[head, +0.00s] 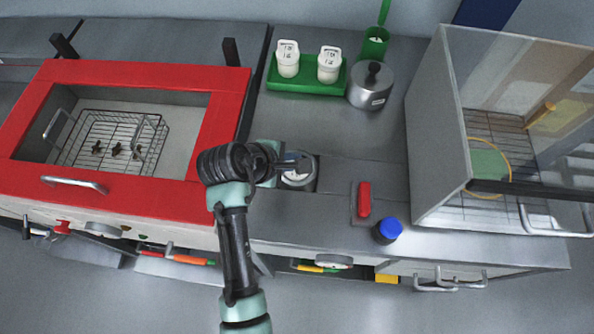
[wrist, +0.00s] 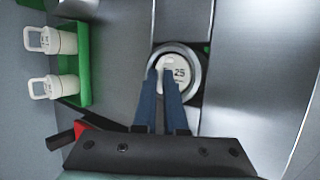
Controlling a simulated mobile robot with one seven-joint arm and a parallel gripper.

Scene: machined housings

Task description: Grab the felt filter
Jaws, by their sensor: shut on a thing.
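The felt filter appears to be the white disc (wrist: 181,72) marked "25", sitting inside a round metal housing (wrist: 194,59) in the wrist view. In the head view the housing (head: 304,184) is in the counter's middle, just right of my arm's end, with the pale disc (head: 296,178) in it. My gripper (wrist: 165,77) has its two blue fingers close together over the disc, shut on it near its middle. In the head view my gripper (head: 294,165) partly covers the disc. The exact grip spot is hidden by the fingers.
A green tray (head: 305,88) with two white jars and a lidded metal pot (head: 370,86) stand behind. A red-framed basin (head: 222,110) with a wire basket is left. A glass-fronted cabinet (head: 436,150), a red block (head: 364,199) and a blue-capped jar (head: 388,230) are right.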

